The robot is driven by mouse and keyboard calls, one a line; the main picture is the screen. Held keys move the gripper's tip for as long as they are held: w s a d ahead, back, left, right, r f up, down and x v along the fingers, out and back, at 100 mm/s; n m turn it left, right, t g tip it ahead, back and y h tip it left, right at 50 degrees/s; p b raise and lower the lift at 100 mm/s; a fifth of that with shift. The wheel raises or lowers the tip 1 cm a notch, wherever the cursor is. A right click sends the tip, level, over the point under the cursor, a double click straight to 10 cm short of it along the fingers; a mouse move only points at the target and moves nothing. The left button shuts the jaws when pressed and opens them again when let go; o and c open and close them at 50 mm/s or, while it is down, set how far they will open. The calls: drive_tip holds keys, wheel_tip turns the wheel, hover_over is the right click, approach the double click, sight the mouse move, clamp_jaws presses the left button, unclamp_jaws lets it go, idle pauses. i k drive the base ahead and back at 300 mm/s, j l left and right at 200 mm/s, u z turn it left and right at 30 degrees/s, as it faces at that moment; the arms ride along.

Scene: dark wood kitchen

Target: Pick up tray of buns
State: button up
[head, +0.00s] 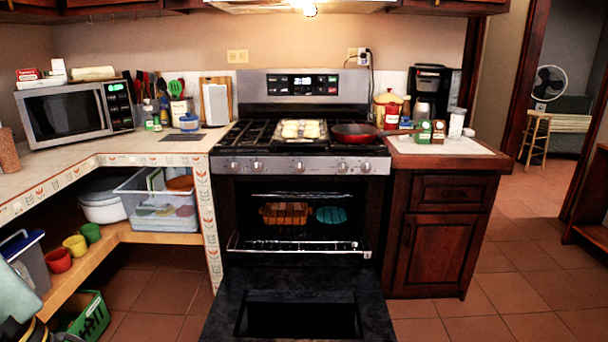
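The tray of buns (300,140) sits on top of the stove, left of the red pan. Several pale buns (301,128) lie in it. The tray looks flat and level on the burner grates. My gripper cannot be made out in the head view. A pale rounded shape with dark parts at the lower left edge may be part of my arm.
The oven door (300,312) hangs open and low in front of the stove (300,168). A red frying pan (356,134) stands right of the tray, its handle pointing right. Jars and a coffee maker (430,85) stand on the right counter.

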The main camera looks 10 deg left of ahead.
sight(294, 131)
drive_tip(key=i+l+z, duration=0.55)
drive_tip(key=z, duration=0.15)
drive_tip(key=i+l+z, duration=0.2)
drive_tip(key=z, duration=0.15)
drive_tip(key=i+l+z, duration=0.2)
drive_tip(key=i+z, duration=0.2)
drive_tip(key=i, duration=0.2)
drive_tip(key=i+z, duration=0.45)
drive_tip(key=i, duration=0.15)
drive_tip(key=i+u, duration=0.7)
drive_tip(key=i+l+u, duration=0.15)
drive_tip(key=i+u, duration=0.45)
drive_tip(key=u, duration=0.2)
drive_tip(key=i+u, duration=0.2)
drive_tip(key=u, duration=0.25)
drive_tip(key=i+u, duration=0.25)
drive_tip(key=u, duration=0.2)
drive_tip(key=i+u, duration=0.25)
drive_tip(key=u, duration=0.2)
drive_tip(key=i+l+u, duration=0.1)
drive_tip(key=u, duration=0.3)
drive_tip(key=i+l+u, duration=0.2)
drive_tip(key=u, duration=0.25)
drive_tip(key=i+l+u, duration=0.7)
drive_tip(key=k+j, duration=0.05)
drive_tip(key=j, duration=0.05)
